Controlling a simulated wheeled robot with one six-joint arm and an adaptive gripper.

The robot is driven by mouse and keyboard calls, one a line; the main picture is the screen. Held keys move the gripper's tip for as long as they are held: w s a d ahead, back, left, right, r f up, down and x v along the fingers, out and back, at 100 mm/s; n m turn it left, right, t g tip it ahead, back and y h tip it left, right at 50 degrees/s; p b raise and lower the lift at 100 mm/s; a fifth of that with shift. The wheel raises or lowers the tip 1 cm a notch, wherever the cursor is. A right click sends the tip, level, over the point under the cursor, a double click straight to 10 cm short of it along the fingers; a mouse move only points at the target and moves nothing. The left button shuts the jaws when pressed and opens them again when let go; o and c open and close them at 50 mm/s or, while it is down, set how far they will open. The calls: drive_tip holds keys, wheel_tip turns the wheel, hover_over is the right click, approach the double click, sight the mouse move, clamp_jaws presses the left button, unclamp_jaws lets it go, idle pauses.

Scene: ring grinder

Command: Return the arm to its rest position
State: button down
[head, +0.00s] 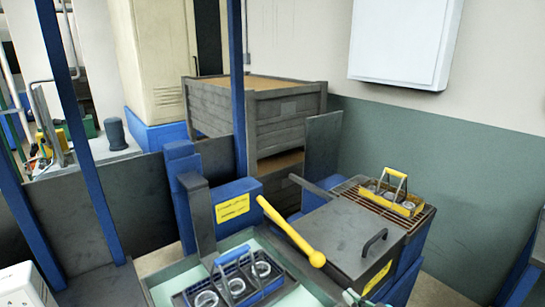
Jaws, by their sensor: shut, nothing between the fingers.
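My gripper is not in view, and no part of my arm shows clearly. A blue-handled carrier (232,283) with several clear round rings or cups stands on the pale green surface at the bottom middle. A yellow-handled carrier (393,197) with similar round pieces stands on a brown grate at the right. A small pale shape at the bottom edge, right of the blue carrier, is cut off, and I cannot tell what it is.
A grey lid with a dark handle (374,241) covers the machine beside a yellow lever (291,231). Blue posts (78,120) rise at the left. A large wooden crate (256,108) stands behind. A white wall box (405,42) hangs at the upper right.

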drive_tip(key=s+f+m+h, duration=0.2)
drive_tip(key=s+f+m, duration=0.1)
drive_tip(key=s+f, duration=0.55)
drive_tip(key=s+f+m+h, duration=0.25)
drive_tip(key=s+f, duration=0.25)
drive_tip(key=s, duration=0.6)
drive_tip(key=s+r, duration=0.2)
drive_tip(key=s, duration=0.9)
drive_tip(key=s+a+r+m+t, duration=0.1)
drive_tip(key=s+r, duration=0.1)
drive_tip(key=s, duration=0.9)
drive_tip(key=shift+a, duration=0.3)
